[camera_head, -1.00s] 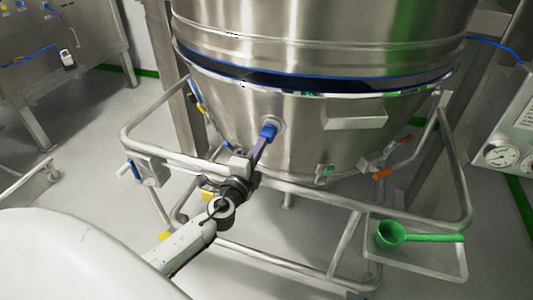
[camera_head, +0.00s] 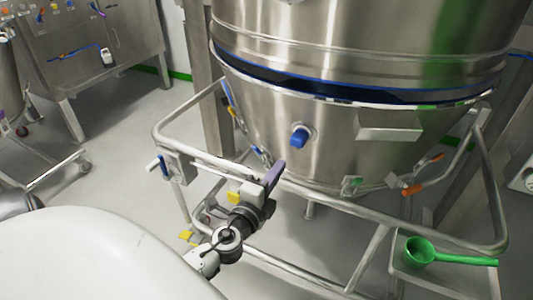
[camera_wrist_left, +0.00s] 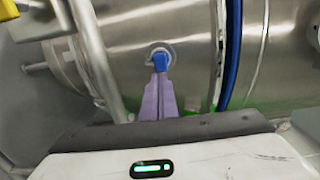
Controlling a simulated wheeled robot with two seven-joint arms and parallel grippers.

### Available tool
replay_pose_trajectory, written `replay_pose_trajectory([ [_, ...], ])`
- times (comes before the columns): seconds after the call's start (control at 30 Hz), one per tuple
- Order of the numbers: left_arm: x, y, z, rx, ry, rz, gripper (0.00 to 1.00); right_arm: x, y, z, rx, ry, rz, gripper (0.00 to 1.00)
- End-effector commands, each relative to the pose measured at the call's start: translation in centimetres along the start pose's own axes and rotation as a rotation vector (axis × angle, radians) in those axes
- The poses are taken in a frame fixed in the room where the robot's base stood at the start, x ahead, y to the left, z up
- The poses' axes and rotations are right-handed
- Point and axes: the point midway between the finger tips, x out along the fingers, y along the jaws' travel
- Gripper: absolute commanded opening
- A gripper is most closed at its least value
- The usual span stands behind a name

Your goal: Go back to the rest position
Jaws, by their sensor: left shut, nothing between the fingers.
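My left gripper (camera_head: 273,174) has purple fingers and comes in from the lower left in the head view. It is shut and empty, just above the front rail of the frame. A blue knob (camera_head: 299,137) sticks out of the steel vessel (camera_head: 350,70) above and to the right of the fingertips, and the gripper is apart from it in the head view. In the left wrist view the shut fingers (camera_wrist_left: 160,90) line up with the blue knob (camera_wrist_left: 160,58). My right gripper is not in view.
A tubular steel frame (camera_head: 410,232) surrounds the vessel. A green scoop (camera_head: 420,251) lies in a tray (camera_head: 450,282) at the lower right. Orange-handled (camera_head: 412,189) fittings sit under the vessel. A steel cabinet (camera_head: 90,40) stands at the back left, with open floor (camera_head: 120,130) before it.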

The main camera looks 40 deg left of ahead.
Motion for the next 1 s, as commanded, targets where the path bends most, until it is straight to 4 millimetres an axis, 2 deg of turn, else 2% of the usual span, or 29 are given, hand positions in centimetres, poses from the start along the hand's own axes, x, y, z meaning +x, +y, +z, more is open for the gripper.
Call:
replay_pose_trajectory([
  [0.03,-1.2,0.4,0.0,-0.001,0.0,0.003,0.0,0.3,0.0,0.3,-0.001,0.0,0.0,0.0],
  [0.1,-2.5,0.4,0.0,-0.001,0.0,0.003,0.0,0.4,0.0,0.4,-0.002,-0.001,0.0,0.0],
  [0.23,-4.1,0.3,0.0,-0.001,0.0,0.003,0.0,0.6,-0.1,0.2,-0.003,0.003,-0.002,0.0],
  [0.4,-4.9,0.1,0.0,0.0,0.0,0.002,0.0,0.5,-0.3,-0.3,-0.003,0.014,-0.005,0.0],
  [0.67,-5.0,0.4,-0.1,-0.014,0.0,0.012,0.0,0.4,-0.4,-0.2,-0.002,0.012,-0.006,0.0],
  [0.77,-5.8,2.0,-0.5,-0.096,-0.001,0.071,0.0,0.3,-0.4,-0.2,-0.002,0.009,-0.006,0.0],
  [0.87,-7.6,5.5,-1.6,-0.27,-0.008,0.197,0.0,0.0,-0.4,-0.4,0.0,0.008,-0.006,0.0],
  [1.0,-12.1,11.6,-4.4,-0.595,-0.044,0.444,0.0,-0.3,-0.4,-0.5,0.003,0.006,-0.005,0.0],
])
